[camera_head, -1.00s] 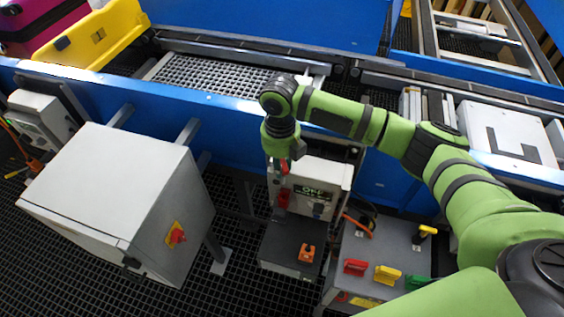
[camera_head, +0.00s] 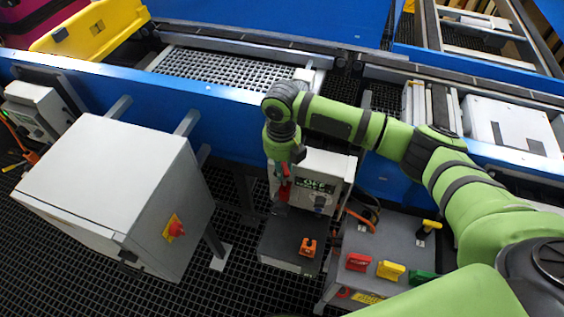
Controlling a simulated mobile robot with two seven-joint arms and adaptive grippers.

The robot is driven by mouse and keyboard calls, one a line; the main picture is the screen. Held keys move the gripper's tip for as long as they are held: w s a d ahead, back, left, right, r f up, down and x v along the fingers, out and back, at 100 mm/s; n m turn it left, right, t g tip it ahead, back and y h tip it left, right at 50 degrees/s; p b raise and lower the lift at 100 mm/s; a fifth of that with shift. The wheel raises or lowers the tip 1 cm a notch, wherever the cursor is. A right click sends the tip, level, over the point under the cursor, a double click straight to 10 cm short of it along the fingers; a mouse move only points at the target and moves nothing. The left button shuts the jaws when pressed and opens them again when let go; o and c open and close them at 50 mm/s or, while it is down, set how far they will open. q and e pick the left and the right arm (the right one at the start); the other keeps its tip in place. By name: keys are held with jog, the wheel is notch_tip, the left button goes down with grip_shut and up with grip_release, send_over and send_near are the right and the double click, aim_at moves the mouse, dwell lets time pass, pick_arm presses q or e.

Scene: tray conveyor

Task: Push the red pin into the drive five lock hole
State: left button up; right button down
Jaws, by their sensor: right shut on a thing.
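My right gripper (camera_head: 286,167) is pointing down at the front left of a light grey drive box with an OFF display (camera_head: 318,187). It is shut on a small red thing, which looks like the red pin (camera_head: 286,171); the fingers partly hide it. Just below, another red part (camera_head: 282,193) shows on the box front, very close to or touching the held piece. The lock hole cannot be made out, and I cannot tell whether the pin is in it. My left gripper is not in view.
A large grey cabinet (camera_head: 110,190) with a red and yellow switch (camera_head: 174,228) stands left. A dark box with an orange part (camera_head: 307,247) is below. The blue conveyor (camera_head: 225,92) runs behind.

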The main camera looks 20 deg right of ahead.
aim_at(282, 188)
jog(key=shift+f, duration=0.5)
jog(key=shift+p, duration=0.7)
dwell(1.4)
jog(key=shift+f+b, duration=1.85)
jog(key=shift+f, duration=0.95)
jog(key=c, duration=1)
grip_release()
jog(key=shift+r, duration=0.15)
notch_tip(282, 188, up, 12)
jog(key=shift+f, duration=0.15)
